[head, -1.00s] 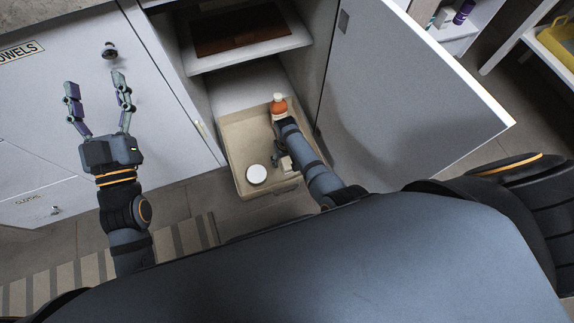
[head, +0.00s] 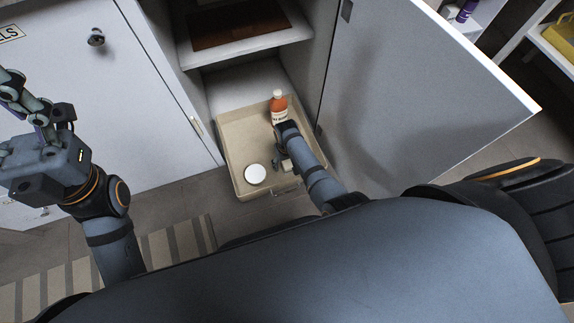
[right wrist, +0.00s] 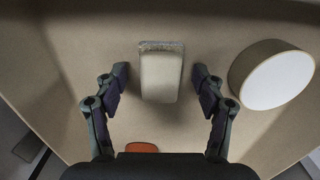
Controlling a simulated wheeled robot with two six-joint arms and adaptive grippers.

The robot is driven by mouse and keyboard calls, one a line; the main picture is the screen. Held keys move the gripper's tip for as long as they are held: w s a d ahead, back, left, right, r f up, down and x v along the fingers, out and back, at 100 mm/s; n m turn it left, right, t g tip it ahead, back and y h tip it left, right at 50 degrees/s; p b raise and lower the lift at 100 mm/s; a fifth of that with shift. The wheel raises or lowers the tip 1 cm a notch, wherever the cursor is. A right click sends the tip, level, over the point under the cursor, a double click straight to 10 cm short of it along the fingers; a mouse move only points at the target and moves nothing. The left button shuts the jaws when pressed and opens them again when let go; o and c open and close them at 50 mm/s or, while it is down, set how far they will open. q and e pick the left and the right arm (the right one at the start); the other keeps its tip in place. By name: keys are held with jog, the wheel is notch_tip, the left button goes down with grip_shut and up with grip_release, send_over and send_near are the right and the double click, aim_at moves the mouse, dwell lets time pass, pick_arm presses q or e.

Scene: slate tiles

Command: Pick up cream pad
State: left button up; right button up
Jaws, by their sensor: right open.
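The cream pad (right wrist: 161,76) is a small pale block with a greyish far edge, seen in the right wrist view on the beige tray floor. In the head view a small part of it (head: 287,165) shows beside my right gripper (head: 281,152). In the right wrist view my right gripper (right wrist: 160,88) is open, with one finger on each side of the pad and gaps between; I cannot tell its height above the pad. My left gripper (head: 22,95) is at the left edge of the head view, partly cut off, far from the tray.
The pad lies in a shallow beige pull-out tray (head: 232,150) below a cabinet shelf. A round white-topped tub (head: 255,174) is close to the right finger, also in the wrist view (right wrist: 278,82). An orange bottle (head: 279,108) stands at the back. An open door (head: 420,110) is on the right.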

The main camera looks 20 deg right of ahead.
jog(key=shift+c, duration=0.3)
jog(key=c, duration=1)
